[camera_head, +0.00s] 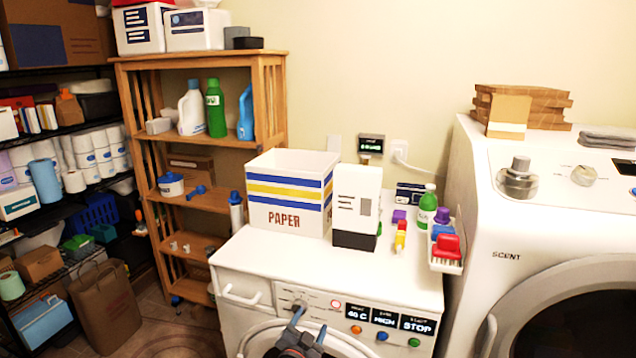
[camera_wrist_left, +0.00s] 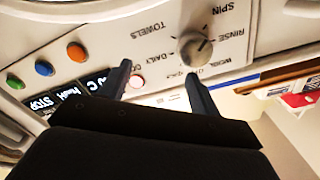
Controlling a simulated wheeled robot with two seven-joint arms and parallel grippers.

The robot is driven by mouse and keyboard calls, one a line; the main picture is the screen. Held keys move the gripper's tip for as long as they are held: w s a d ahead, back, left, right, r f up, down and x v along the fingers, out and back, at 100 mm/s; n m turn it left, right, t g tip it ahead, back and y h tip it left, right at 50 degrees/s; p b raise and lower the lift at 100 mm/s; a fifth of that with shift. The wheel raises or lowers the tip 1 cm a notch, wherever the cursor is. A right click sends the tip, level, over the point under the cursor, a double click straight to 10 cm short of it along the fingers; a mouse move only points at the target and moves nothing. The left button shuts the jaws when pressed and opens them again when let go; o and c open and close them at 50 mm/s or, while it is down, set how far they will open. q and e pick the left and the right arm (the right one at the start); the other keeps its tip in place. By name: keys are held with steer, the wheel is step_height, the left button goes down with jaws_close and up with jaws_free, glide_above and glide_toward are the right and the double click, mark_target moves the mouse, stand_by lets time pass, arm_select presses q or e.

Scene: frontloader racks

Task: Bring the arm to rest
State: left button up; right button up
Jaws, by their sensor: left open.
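My left gripper (camera_head: 309,324) is at the bottom of the head view, in front of the small washer's (camera_head: 400,276) control panel and door top. In the left wrist view the gripper (camera_wrist_left: 158,80) has its two dark fingers apart with nothing between them. The panel's grey dial (camera_wrist_left: 193,46) lies beyond the fingertips and looks apart from them, though the exact gap is hard to judge. The small round red-ringed button (camera_wrist_left: 136,80) shows close to one finger. My right gripper is in neither view.
On the washer stand a PAPER bin (camera_head: 284,218), a white box (camera_head: 356,190), a green bottle (camera_head: 427,206) and a small tray with coloured items. A larger white machine (camera_head: 472,190) stands to the right. A wooden shelf (camera_head: 262,125) and a dark rack are on the left.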

arm_select(q)
steer(key=s+a+f+n+g+y, duration=0.25)
steer(key=s+a+f+g, duration=0.25)
steer(key=s, duration=0.3)
steer(key=s+a+f+n+g+y, duration=0.2)
steer(key=s+a+f+n+g, duration=0.25)
steer(key=s, duration=0.25)
steer(key=s+a+f+g, duration=0.1)
steer(key=s+f, duration=0.3)
steer(key=s, duration=0.6)
steer(key=s+a+f+g, duration=0.2)
steer(key=s+f, duration=0.3)
steer(key=s, duration=0.5)
steer(key=s+a+f+n+g, duration=0.1)
steer(key=s+f+g, duration=0.2)
steer(key=s, duration=0.7)
steer(key=shift+s+a+f, duration=0.2)
steer(key=shift+a+f, duration=0.05)
steer(key=shift+f, duration=0.45)
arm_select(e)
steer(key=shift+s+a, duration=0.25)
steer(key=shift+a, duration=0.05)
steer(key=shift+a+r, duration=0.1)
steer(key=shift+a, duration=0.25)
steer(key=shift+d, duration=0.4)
